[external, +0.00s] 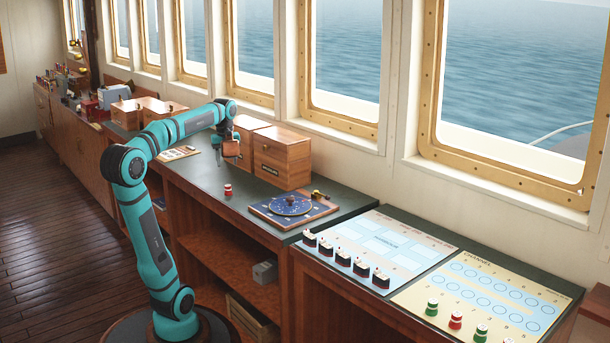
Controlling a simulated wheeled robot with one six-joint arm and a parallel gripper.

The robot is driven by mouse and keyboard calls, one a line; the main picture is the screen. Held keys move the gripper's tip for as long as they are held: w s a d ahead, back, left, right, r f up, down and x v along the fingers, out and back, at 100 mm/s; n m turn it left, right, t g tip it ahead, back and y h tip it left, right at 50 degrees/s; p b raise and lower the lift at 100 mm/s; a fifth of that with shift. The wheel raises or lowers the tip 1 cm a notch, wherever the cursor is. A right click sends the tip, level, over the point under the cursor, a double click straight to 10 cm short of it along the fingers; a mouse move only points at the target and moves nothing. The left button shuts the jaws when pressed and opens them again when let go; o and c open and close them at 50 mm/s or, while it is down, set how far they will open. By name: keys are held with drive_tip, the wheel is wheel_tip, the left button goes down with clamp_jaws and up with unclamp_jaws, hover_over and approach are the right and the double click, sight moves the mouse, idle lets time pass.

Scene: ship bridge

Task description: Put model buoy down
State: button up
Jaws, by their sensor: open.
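A small red and white model buoy (228,190) stands upright on the dark green counter top (205,190). My gripper (228,163) is above the counter, a little above the buoy in the picture and apart from it. It is open, and I see nothing between its fingers. The fingers are small and partly hidden by the wrist. Other model buoys, a red one (456,319) and green ones (432,306), stand along the front of the yellow channel board (410,297) at the right.
Wooden boxes (283,157) stand behind my gripper by the windows. A blue round chart plate (291,204) lies right of the buoy. Several small ship models (343,257) stand on the pale blue board (420,241). A paper card (178,153) lies left. Counter around the buoy is clear.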

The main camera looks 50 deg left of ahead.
drive_tip(key=s+d+r+n+t, duration=0.3)
drive_tip(key=d+n+t, duration=0.5)
drive_tip(key=n, duration=0.3)
drive_tip(key=s+d+r+n+t, duration=0.3)
drive_tip(key=s+d+n+t, duration=0.1)
drive_tip(key=d+n+t, duration=0.5)
drive_tip(key=shift+s+n, duration=0.25)
drive_tip(key=shift+n, duration=0.95)
drive_tip(key=shift+o, duration=0.6)
drive_tip(key=shift+r, duration=0.1)
